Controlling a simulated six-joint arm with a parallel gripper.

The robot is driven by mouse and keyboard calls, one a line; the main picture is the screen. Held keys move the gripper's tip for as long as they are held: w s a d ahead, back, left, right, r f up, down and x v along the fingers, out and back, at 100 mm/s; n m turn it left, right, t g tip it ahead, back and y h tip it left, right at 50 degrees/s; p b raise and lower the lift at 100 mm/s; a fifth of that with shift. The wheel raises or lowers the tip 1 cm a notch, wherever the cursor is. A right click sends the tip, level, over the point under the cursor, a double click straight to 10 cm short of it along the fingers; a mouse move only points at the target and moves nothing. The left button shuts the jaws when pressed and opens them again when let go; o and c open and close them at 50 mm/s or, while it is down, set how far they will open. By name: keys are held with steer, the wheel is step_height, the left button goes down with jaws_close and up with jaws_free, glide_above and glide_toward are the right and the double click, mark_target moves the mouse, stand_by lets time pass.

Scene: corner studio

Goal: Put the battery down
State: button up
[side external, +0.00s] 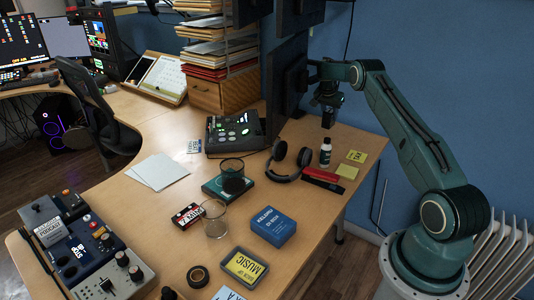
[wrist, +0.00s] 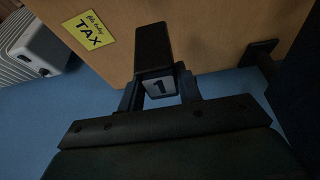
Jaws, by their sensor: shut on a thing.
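In the side external view my gripper (side external: 328,98) is at the upper right, pointing down. The battery (side external: 327,118) shows there as a small dark block below the fingers, seemingly in the air near the right edge of the wooden desk (side external: 322,222). The fingers hide part of the battery.
A TAX note (wrist: 86,29) shows in the wrist view. Dark monitor backs (side external: 287,85) stand left of my gripper. Bare desk shows at front right.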

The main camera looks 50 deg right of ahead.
steer(key=w+a+r+n+t+y, duration=0.1)
steer(key=a+r+n, duration=0.25)
steer(key=a, duration=0.85)
steer(key=w+a+r+n+t, duration=0.1)
steer(key=a+r+n+t, duration=0.2)
steer(key=a, duration=1)
steer(key=s+a+r+m+g, duration=0.3)
steer(key=s+a+m, duration=0.3)
steer(key=a, duration=0.6)
steer(key=shift+s+r+m+g+h, duration=0.15)
steer(key=shift+s+m+g+h, duration=0.3)
steer(key=shift+s, duration=0.85)
step_height(320, 180, down, 16)
steer(key=shift+f, duration=0.25)
steer(key=shift+f, duration=1.75)
steer(key=shift+f, duration=0.15)
